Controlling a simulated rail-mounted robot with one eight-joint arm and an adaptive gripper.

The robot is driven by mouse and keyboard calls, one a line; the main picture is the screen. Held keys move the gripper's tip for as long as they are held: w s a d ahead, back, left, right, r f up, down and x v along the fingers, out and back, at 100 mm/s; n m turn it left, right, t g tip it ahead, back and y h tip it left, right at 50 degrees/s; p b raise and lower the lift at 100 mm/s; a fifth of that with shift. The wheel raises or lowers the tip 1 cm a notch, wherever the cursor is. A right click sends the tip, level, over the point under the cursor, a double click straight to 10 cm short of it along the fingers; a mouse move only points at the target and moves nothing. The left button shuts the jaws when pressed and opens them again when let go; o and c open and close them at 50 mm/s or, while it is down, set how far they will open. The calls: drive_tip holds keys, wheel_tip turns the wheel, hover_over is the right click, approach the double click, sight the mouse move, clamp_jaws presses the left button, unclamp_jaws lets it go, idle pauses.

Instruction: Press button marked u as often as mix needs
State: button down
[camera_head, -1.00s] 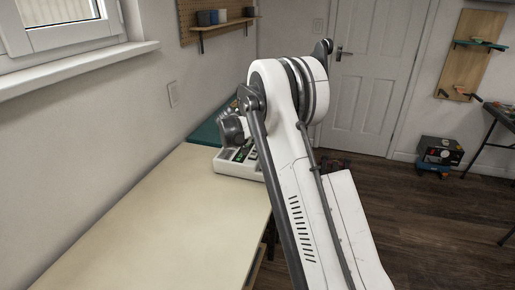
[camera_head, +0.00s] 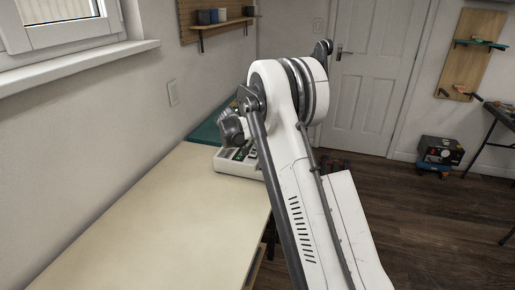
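A white device (camera_head: 233,167) with a dark panel on top sits at the far end of the pale workbench. Its buttons and markings are too small to read, and my arm hides its right part. The dark end of my arm is over the device, at its back left. My gripper's fingers cannot be made out, as the arm and its end cover them. I cannot tell whether it touches a button.
The pale workbench (camera_head: 150,225) is bare in front of the device. A teal mat (camera_head: 207,131) lies behind it. The wall with the window stands close along the left. A pegboard shelf (camera_head: 222,25) hangs above.

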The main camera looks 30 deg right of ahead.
sight(257, 146)
drive_tip(key=shift+f+b, duration=0.4)
drive_tip(key=shift+f, duration=0.15)
idle(0.9)
drive_tip(key=shift+r, duration=0.2)
drive_tip(key=shift+r+p, duration=0.35)
drive_tip(key=shift+r, duration=0.4)
drive_tip(key=shift+r, duration=0.15)
drive_tip(key=shift+r+p, duration=1)
drive_tip(key=shift+r, duration=1.4)
drive_tip(key=shift+d, duration=0.1)
idle(1.7)
